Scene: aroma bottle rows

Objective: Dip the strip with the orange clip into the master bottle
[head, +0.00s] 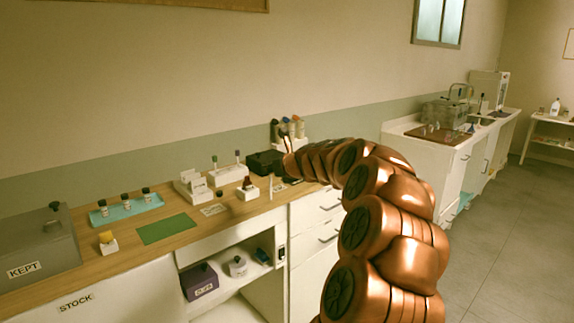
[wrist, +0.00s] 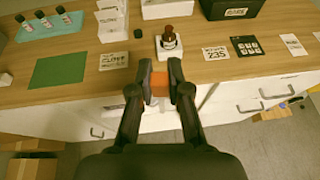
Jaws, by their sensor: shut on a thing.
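My gripper (wrist: 160,82) is shut on the orange clip (wrist: 160,90) in the wrist view. The strip itself cannot be made out there. A brown bottle (wrist: 169,38) stands upright in a white holder (wrist: 171,52) on the counter, just beyond my fingertips in the picture. The bottle also shows in the head view (head: 247,183). Its label is too small to read, so I cannot tell for sure that it is the master bottle. The clip appears apart from the bottle. In the head view my arm hides most of the gripper area.
A white rack (head: 228,176) with green and blue-topped items stands behind the bottle, near a black box (head: 262,163). Printed cards (wrist: 216,54) lie beside the holder. A teal tray (head: 128,209) with small bottles and a green mat (head: 167,229) are left.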

